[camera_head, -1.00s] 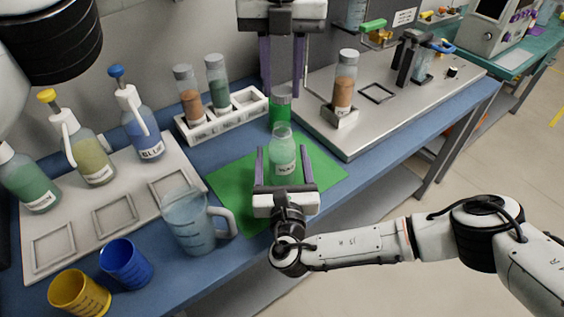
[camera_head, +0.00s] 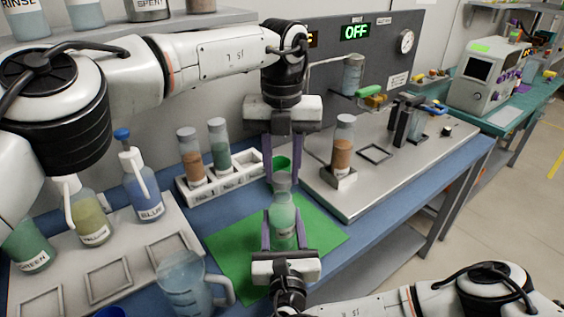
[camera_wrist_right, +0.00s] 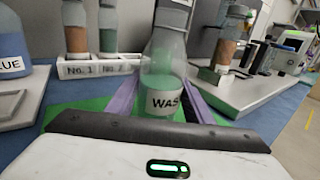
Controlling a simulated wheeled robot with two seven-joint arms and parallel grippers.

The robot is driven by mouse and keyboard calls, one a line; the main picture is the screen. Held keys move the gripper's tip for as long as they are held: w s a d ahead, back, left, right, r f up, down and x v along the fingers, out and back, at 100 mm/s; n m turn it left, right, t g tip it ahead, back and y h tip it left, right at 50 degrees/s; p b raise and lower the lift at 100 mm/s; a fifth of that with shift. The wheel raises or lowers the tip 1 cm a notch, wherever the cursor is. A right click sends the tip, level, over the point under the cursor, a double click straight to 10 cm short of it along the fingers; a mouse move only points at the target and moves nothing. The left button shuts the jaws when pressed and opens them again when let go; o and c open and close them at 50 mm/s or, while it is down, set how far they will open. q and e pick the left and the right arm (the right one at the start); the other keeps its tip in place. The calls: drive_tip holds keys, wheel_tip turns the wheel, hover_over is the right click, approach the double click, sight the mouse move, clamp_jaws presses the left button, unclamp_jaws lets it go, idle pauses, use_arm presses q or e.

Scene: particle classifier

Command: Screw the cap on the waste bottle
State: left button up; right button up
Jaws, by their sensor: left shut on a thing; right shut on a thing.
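The waste bottle (camera_head: 284,222) is clear with green liquid and stands upright on the green mat (camera_head: 228,258). Its label also shows in the right wrist view (camera_wrist_right: 165,101). My right gripper (camera_head: 283,228) is shut on the bottle from the front, one purple finger on each side. A grey see-through cap (camera_head: 282,182) is at the bottle's mouth, in line with it. My left gripper (camera_head: 282,181) points straight down from above and is shut on this cap. I cannot tell whether the threads engage. A green cup-like thing (camera_head: 283,162) stands behind, partly hidden by the left fingers.
A white rack (camera_head: 215,185) with two capped bottles is behind left. A steel plate (camera_head: 385,180) with a brown-filled bottle (camera_head: 343,147) is at right. A clear jug (camera_head: 188,287) and pump bottles, including the blue one (camera_head: 141,180), are at left. The mat's right side is clear.

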sight(282, 211)
use_arm(q)
drive_tip(key=shift+f, duration=0.1)
idle(0.4)
drive_tip(key=shift+f, duration=0.8)
drive_tip(key=shift+f, duration=0.55)
